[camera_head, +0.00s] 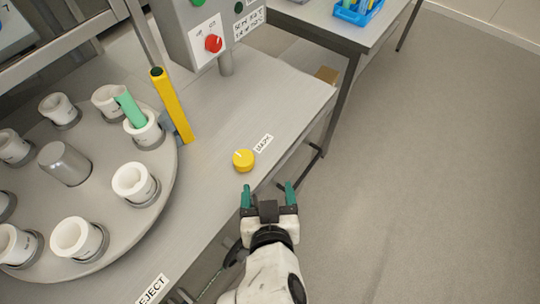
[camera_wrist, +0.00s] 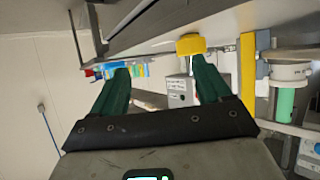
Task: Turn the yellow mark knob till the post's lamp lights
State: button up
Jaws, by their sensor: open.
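The yellow mark knob (camera_head: 243,160) sits on the grey bench top beside a small printed label (camera_head: 263,143). A pale pointer line shows on its top. The yellow post (camera_head: 171,105) stands upright at the edge of the round table; its dark top shows no clear light. My gripper (camera_head: 268,194) is open and empty, just in front of the knob and apart from it, with green fingers. In the wrist view the knob (camera_wrist: 190,44) appears beyond the fingertips, nearer the right finger, and the post (camera_wrist: 247,70) is to its right.
The round table (camera_head: 113,208) carries several white cups in holders, one with a green cylinder (camera_head: 130,106). A grey control box (camera_head: 205,35) with a red knob (camera_head: 213,43) stands behind. A "REJECT" label (camera_head: 152,289) marks the front edge. Open floor lies at right.

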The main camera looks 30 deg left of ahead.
aim_at(244, 160)
jog(key=s+a+r+y, duration=0.1)
jog(key=s+a, duration=0.1)
jog(key=a, duration=0.2)
jog(key=shift+n, duration=0.4)
jog(key=x, duration=1)
jog(key=shift+w+a+p, duration=0.15)
jog(key=shift+w+p, duration=0.05)
jog(key=shift+p, duration=0.1)
jog(key=shift+c, duration=0.2)
jog(key=shift+r, duration=0.1)
jog(key=c, duration=0.9)
